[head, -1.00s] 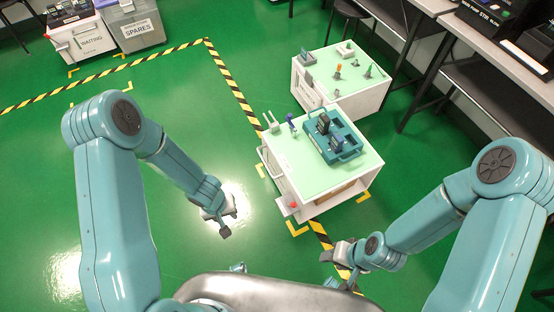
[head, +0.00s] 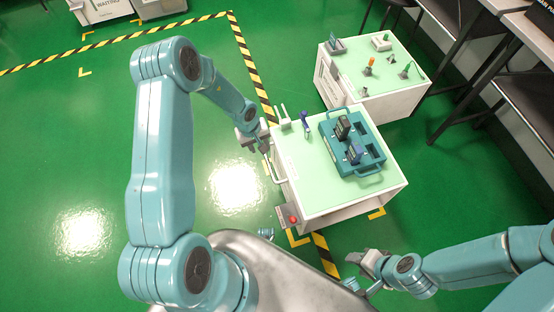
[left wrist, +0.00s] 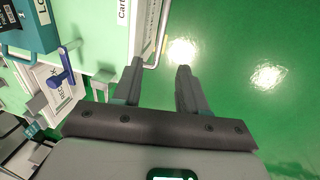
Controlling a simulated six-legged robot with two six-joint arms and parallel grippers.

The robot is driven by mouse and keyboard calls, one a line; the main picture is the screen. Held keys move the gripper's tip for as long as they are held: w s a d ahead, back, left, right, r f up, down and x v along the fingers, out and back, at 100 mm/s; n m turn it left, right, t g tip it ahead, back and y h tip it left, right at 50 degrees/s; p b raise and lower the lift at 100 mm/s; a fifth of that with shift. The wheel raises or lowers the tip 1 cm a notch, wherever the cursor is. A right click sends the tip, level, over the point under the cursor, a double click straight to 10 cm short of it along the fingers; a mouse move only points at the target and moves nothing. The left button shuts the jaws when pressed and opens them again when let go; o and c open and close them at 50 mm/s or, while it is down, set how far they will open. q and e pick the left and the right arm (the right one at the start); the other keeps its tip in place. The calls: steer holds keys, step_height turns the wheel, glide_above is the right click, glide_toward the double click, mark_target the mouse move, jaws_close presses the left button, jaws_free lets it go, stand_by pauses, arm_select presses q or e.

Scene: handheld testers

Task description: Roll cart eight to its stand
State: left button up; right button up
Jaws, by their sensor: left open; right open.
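A white cart (head: 345,205) with a pale green top stands ahead of my base. A teal tray (head: 371,165) with dark handheld devices sits on it. A pale handle rail (head: 277,172) runs along its left side. A label starting "Cart" (left wrist: 122,12) shows in the left wrist view; its number is cut off. My left gripper (head: 257,143) is open beside the rail. In the left wrist view the rail (left wrist: 161,35) reaches between the open fingertips (left wrist: 158,70), apparently not clamped. My right gripper (head: 368,268) is open and empty, below the cart. I cannot identify the stand.
A second white cart (head: 338,88) with small parts stands close behind. A red button (head: 293,219) sits low at the near cart's corner. Yellow-black tape (head: 255,68) crosses the floor. Benches (head: 525,105) line the right. Green floor at left is clear.

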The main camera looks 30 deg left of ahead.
mark_target(269, 165)
arm_select(q)
steer(key=f+b, duration=0.2)
steer(key=f, duration=0.3)
steer(key=w+d+f+b, duration=0.1)
steer(key=f+b, duration=0.1)
steer(key=f, duration=0.2)
steer(key=f+b, duration=0.3)
steer(key=f, duration=0.2)
steer(key=shift+w+d+f, duration=0.25)
steer(key=shift+d+f, duration=0.1)
steer(key=shift+w+d+f, duration=0.1)
steer(key=shift+w+f, duration=0.05)
steer(key=shift+f, duration=0.45)
jaws_close()
